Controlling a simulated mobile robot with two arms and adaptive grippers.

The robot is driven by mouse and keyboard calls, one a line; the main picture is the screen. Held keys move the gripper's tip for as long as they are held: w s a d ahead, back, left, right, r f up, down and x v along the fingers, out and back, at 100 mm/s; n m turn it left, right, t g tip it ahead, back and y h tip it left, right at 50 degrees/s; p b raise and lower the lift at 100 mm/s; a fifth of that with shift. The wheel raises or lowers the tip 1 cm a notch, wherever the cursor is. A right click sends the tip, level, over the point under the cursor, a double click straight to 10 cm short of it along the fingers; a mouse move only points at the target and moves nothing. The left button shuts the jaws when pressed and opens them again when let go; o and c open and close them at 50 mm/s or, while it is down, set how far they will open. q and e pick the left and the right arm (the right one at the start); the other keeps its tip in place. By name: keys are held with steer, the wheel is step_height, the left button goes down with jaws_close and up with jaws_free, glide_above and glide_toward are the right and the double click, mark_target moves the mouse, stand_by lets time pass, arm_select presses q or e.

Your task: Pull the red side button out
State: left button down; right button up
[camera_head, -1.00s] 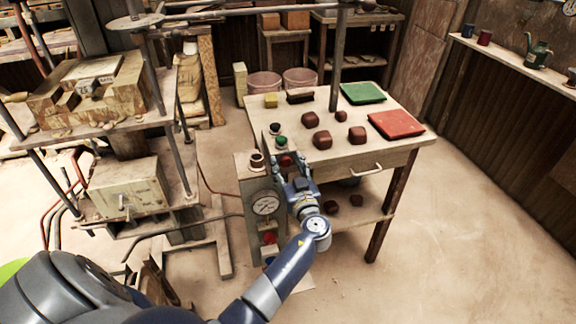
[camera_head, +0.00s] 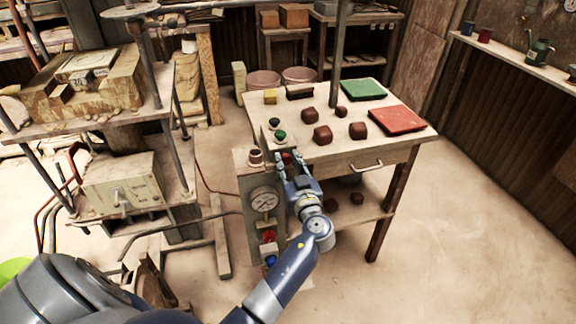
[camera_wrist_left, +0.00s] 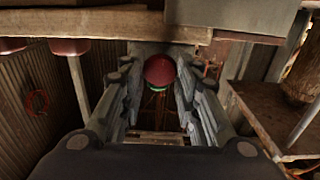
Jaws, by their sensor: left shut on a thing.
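My left gripper (camera_head: 289,161) is shut on the red button, one finger on each side. My right gripper is not in view.
The control box carries a gauge (camera_head: 264,199), a lower red knob (camera_head: 268,237) and a blue one (camera_head: 270,260). Above my gripper are a green button (camera_head: 280,135) and the wooden table (camera_head: 350,155) with brown blocks. Floor at right is clear.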

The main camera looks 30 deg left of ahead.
arm_select(q)
steer(key=shift+d+f, duration=0.1)
steer(key=shift+f, duration=0.05)
steer(key=c, duration=1.3)
jaws_free()
steer(key=shift+o, duration=0.5)
steer(key=shift+s, duration=0.1)
steer(key=v, duration=1.2)
steer(key=s+d+f+m+g+h, duration=0.1)
steer(key=s+d+f+m+h, duration=0.15)
steer(key=f, duration=0.95)
steer(key=s+d+f+m+g+h, duration=0.2)
steer(key=s+f+m+h, duration=0.15)
steer(key=f, duration=0.75)
steer(key=s+d+f+m+g+h, duration=0.1)
steer(key=s+d+f+m+h, duration=0.2)
steer(key=f, duration=0.9)
steer(key=s+f+m+g+h, duration=0.3)
steer(key=s+f, duration=1)
steer(key=s, duration=0.1)
steer(key=s+a+f+g+h, duration=0.1)
steer(key=s+f, duration=0.3)
steer(key=s, duration=0.6)
steer(key=s+a+f+g, duration=0.2)
steer(key=s+f, duration=0.2)
steer(key=s, duration=0.7)
steer(key=shift+a+g+h, duration=0.3)
steer(key=shift+h, duration=0.1)
